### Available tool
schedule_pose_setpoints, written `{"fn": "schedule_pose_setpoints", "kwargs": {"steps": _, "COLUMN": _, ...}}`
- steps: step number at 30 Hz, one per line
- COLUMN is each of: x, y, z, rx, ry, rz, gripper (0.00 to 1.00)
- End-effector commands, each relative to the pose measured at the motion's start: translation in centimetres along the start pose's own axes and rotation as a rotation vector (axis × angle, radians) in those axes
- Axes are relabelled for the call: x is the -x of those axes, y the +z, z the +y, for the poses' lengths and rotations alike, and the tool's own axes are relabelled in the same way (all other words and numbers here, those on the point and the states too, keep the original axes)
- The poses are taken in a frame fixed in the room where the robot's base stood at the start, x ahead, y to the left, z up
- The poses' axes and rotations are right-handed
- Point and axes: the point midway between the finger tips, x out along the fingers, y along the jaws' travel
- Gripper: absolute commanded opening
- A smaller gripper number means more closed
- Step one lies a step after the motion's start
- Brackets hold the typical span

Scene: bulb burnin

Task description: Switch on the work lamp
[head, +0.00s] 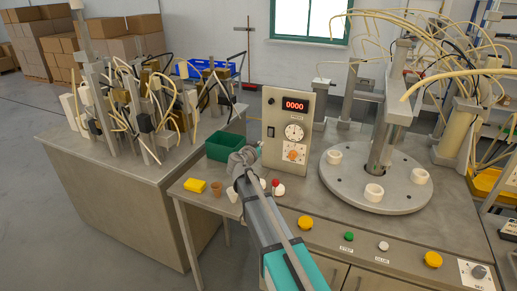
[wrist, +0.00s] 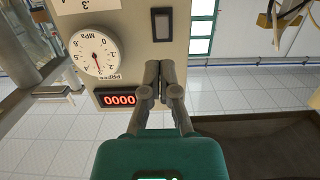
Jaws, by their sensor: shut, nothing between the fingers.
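A cream control box (head: 313,125) stands on the bench in the head view. It carries a red display (head: 295,104) reading 0000, a round gauge (head: 294,132) and an orange knob (head: 293,153). A dark rocker switch (head: 271,131) sits at the left side of its face. In the wrist view the box is upside down, and the rocker switch (wrist: 162,25) is just beyond my fingertips. My gripper (wrist: 162,66) is shut and empty, its fingers pointing toward the box. In the head view my gripper (head: 260,146) is in front of the box's lower left. I cannot tell whether it touches. I cannot identify a lamp.
A green bin (head: 225,147) stands left of my gripper. A yellow block (head: 194,185), a brown pot (head: 216,189) and a red-and-white object (head: 278,188) are near the arm. A round turntable (head: 376,190) fills the right. Buttons, including a yellow one (head: 305,222), line the front panel.

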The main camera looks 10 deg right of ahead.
Motion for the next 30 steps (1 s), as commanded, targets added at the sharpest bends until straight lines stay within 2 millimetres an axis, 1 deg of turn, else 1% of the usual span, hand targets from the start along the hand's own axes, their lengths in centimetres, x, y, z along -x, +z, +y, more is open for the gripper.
{"fn": "schedule_pose_setpoints", "kwargs": {"steps": 1, "x": -1.1, "y": 0.1, "z": -0.1, "rx": 0.000, "ry": 0.002, "rz": 0.000, "gripper": 0.00}}
{"fn": "schedule_pose_setpoints", "kwargs": {"steps": 3, "x": -2.2, "y": 0.1, "z": -0.1, "rx": 0.000, "ry": 0.001, "rz": 0.000, "gripper": 0.00}}
{"fn": "schedule_pose_setpoints", "kwargs": {"steps": 9, "x": -5.3, "y": 0.1, "z": -0.1, "rx": 0.001, "ry": 0.002, "rz": 0.000, "gripper": 0.00}}
{"fn": "schedule_pose_setpoints", "kwargs": {"steps": 15, "x": -8.1, "y": 0.0, "z": 0.0, "rx": 0.001, "ry": 0.002, "rz": 0.000, "gripper": 0.00}}
{"fn": "schedule_pose_setpoints", "kwargs": {"steps": 21, "x": -9.6, "y": 0.0, "z": 0.1, "rx": 0.000, "ry": 0.001, "rz": 0.000, "gripper": 0.00}}
{"fn": "schedule_pose_setpoints", "kwargs": {"steps": 30, "x": -10.0, "y": 0.0, "z": 0.2, "rx": 0.000, "ry": 0.002, "rz": 0.000, "gripper": 0.00}}
